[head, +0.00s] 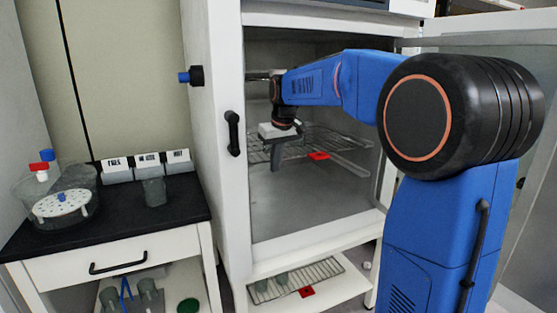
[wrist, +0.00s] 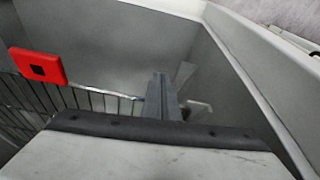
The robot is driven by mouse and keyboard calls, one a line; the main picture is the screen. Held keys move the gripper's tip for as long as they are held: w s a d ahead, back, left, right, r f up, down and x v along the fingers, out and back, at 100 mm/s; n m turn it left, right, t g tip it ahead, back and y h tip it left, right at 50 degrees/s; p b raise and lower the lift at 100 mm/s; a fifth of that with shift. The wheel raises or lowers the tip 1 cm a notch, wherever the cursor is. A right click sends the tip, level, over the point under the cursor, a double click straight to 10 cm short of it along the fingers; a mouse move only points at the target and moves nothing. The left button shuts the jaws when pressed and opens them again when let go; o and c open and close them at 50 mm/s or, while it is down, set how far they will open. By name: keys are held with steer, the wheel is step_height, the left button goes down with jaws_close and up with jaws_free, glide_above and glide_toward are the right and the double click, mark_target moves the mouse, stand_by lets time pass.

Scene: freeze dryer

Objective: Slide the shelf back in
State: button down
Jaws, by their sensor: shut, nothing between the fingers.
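A wire shelf (head: 340,143) with a red tag (head: 318,156) on its front edge sits at mid-height in the open chamber of the white freeze dryer. How far out it stands is hard to tell. My gripper (head: 275,167) is shut and empty, pointing down at the chamber opening, left of the red tag and overlapping the shelf's left part in the head view. In the wrist view the closed fingers (wrist: 161,97) are just right of the shelf's bars (wrist: 95,95), with the red tag (wrist: 37,66) farther left. I cannot tell whether they touch the shelf.
A second wire rack (head: 330,268) with a red tag (head: 306,292) lies on the low ledge below the chamber. The dryer door (head: 515,100) stands open at right. A black-topped cabinet (head: 110,225) with beakers stands left. The chamber below the shelf is clear.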

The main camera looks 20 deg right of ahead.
mark_target(269, 161)
steer(key=shift+w+a, duration=0.15)
steer(key=shift+w, duration=1.05)
steer(key=shift+w+a, duration=0.15)
steer(key=shift+w, duration=0.95)
steer(key=shift+s, duration=0.2)
